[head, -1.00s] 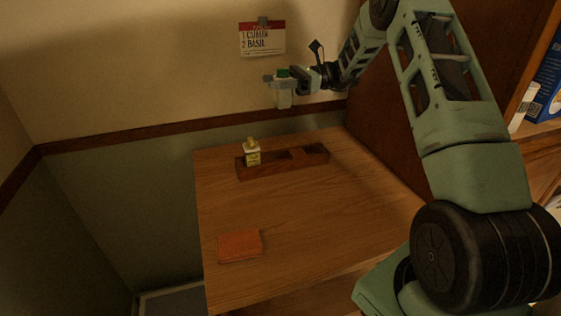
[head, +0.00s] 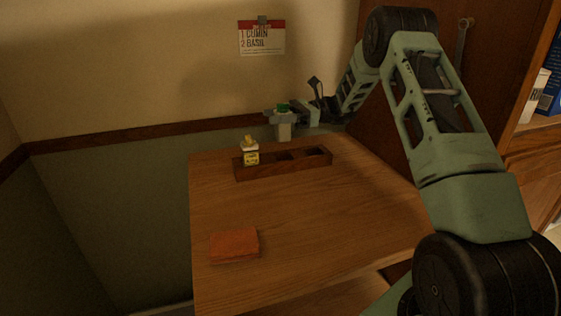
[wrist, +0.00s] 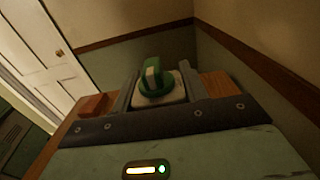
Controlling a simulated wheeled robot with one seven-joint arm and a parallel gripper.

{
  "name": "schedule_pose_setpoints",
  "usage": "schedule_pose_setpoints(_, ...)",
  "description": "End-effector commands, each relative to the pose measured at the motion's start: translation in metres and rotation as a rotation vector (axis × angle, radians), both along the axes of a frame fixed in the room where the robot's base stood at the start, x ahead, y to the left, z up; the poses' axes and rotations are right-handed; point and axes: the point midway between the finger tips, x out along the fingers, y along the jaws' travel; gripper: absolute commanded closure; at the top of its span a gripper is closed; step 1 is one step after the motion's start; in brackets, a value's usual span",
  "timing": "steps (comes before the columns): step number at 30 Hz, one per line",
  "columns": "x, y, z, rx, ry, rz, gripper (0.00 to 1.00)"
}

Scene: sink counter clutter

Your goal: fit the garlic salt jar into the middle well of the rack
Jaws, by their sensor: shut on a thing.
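My gripper (head: 284,118) is shut on a pale jar with a green cap, the garlic salt jar (head: 284,131), and holds it upright above the rack. In the wrist view the jar's green cap (wrist: 155,76) shows between the two fingers. The wooden rack (head: 262,172) stands at the back of the wooden counter. A jar with a yellow top (head: 251,155) sits in its left well. The middle and right wells look empty and dark. The held jar appears over the middle part of the rack, but its exact alignment is unclear. Its label cannot be read.
A wall note (head: 262,38) reads "1 cumin, 2 basil". A dark wood panel (head: 410,130) stands to the right. The counter's middle is clear.

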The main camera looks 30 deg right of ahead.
Motion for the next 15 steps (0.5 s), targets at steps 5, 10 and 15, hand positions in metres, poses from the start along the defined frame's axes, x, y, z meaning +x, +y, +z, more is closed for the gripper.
schedule_pose_setpoints(5, 0.0, 0.001, -0.032, 0.001, 0.004, 0.001, 0.82)
schedule_pose_setpoints(10, 0.0, 0.0, -0.046, -0.001, 0.001, 0.001, 0.82)
schedule_pose_setpoints(15, 0.0, 0.0, -0.065, 0.001, 0.004, 0.002, 0.82)
